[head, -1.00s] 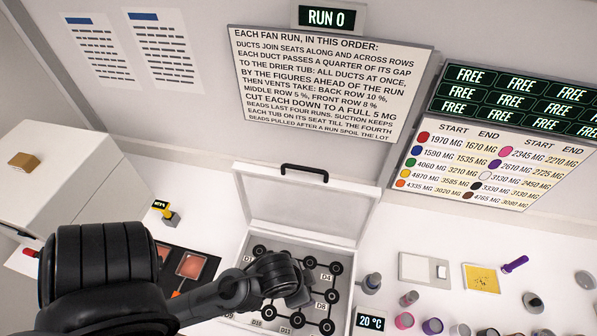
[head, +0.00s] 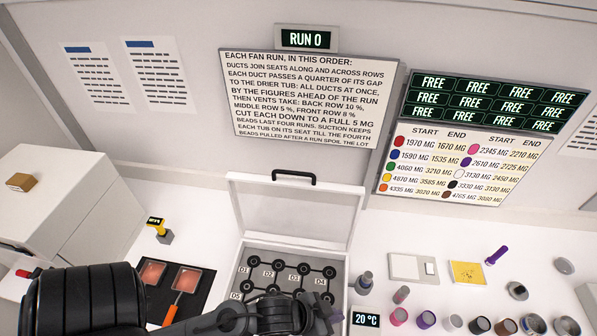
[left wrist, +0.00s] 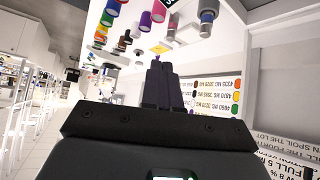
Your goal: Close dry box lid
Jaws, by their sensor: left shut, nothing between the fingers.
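The dry box (head: 346,268) stands on the white bench with its lid (head: 295,213) open, raised at the back edge. The lid is a pale panel in a white frame, with a black handle (head: 293,174) along its top edge. Inside the box, round black seats joined by ducts show; the front part is hidden by my left arm and the picture edge. My left gripper (head: 328,318) is over the front right of the box, below and apart from the lid. In the left wrist view its dark fingers (left wrist: 162,82) are together and empty. My right gripper is not in view.
A grey-capped bottle (head: 365,283) and a 20 °C display (head: 366,319) stand close to the box's right side. Several coloured jars (head: 427,320) stand further right. A black mat (head: 189,305) with pink squares lies at left. The wall sign (head: 300,100) is behind the lid.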

